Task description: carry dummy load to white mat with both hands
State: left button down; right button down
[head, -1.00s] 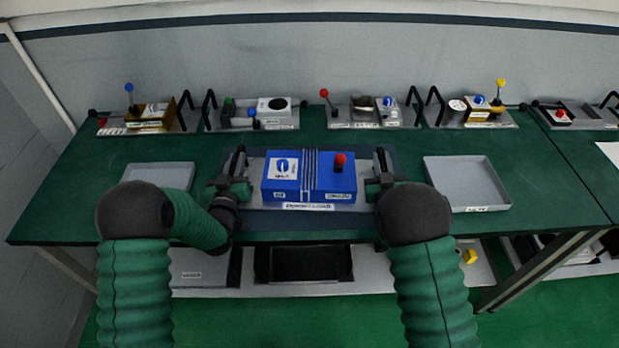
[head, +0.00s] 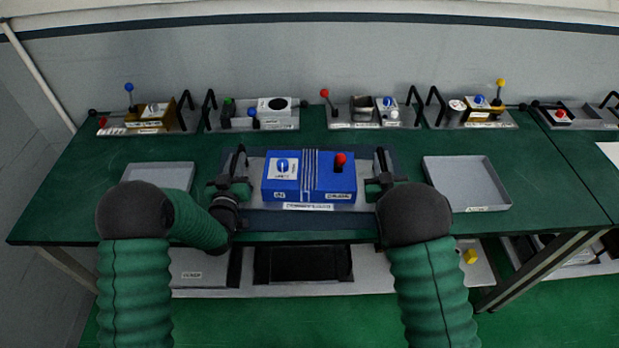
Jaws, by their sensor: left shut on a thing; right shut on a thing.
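The dummy load (head: 309,177) is a blue box with a red-knobbed lever and a dial, on a grey plate with a black handle at each side. It is level, over a dark blue mat (head: 300,222) at the table's middle front; I cannot tell whether it touches the mat. My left gripper (head: 240,186) is shut on the left handle. My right gripper (head: 377,184) is shut on the right handle, partly hidden by my arm. A white sheet (head: 609,151), perhaps the white mat, is cut off by the right picture edge.
Grey trays stand left (head: 158,175) and right (head: 467,184) of the load. Several lever-fitted modules (head: 262,112) line the table's back. Bare green table lies beyond the right tray, with a table seam (head: 575,165). A shelf with bins (head: 303,264) is below.

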pick_arm(q)
jog(key=shift+a, duration=0.15)
pick_arm(e)
jog(key=shift+d, duration=0.1)
